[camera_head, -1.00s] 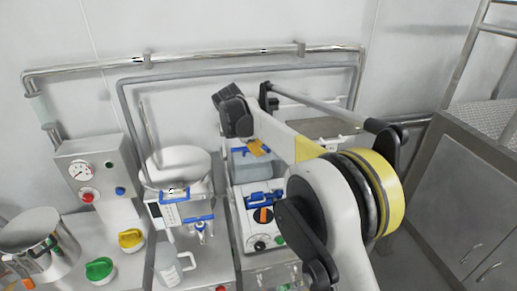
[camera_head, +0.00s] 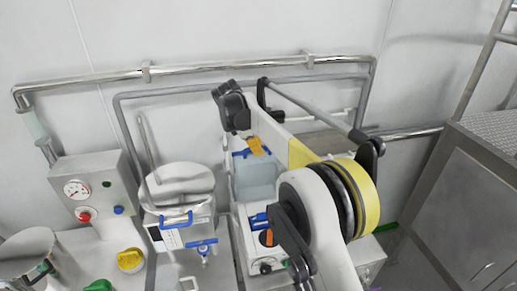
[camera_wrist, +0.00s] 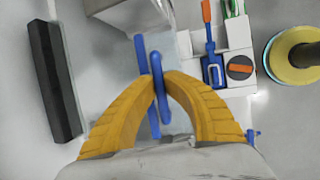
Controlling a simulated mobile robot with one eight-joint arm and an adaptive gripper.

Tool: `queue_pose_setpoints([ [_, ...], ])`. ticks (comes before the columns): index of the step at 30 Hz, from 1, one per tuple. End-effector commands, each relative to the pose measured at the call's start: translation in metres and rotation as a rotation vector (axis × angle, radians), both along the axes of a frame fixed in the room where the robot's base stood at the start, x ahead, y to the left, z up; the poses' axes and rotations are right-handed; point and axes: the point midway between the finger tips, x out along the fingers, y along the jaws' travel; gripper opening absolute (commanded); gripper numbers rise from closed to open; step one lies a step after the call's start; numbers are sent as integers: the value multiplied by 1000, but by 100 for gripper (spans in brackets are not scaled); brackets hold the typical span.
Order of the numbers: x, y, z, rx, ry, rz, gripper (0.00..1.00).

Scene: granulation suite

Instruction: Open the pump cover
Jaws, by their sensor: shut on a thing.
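The pump (camera_head: 267,258) is a white unit with a black-and-orange knob (camera_head: 267,238) and a blue part on its face. Behind that face shows a grey-blue translucent cover (camera_head: 256,182), with a blue bar near its top edge. My gripper (camera_head: 258,146) is over the cover's top edge, its orange fingers partly hidden by my arm. In the wrist view, my gripper's yellow fingers (camera_wrist: 162,78) are closed on a blue bar (camera_wrist: 160,92). A second blue bar (camera_wrist: 142,55) lies beside it. The knob (camera_wrist: 239,67) and a blue latch-like part (camera_wrist: 213,70) are to the right.
A steel vessel (camera_head: 180,178) with a blue-handled unit stands left of the pump. A gauge box (camera_head: 92,190) is farther left. Pipes (camera_head: 210,67) run along the wall behind. A steel cabinet (camera_head: 455,195) with a ladder stands at the right.

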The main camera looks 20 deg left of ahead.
Motion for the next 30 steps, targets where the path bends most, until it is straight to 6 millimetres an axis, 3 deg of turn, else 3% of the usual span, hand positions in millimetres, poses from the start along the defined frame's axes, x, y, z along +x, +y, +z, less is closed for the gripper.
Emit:
queue_pose_setpoints([
  [4, 0, -1, 0, -1, 0, -1, 0],
  [6, 0, -1, 0, -1, 0, -1, 29],
  [7, 0, -1, 0, -1, 0, -1, 34],
  [19, -3, 2, 8, -1, 0, 1, 34],
  [30, -32, 19, 76, -1, -1, 1, 34],
])
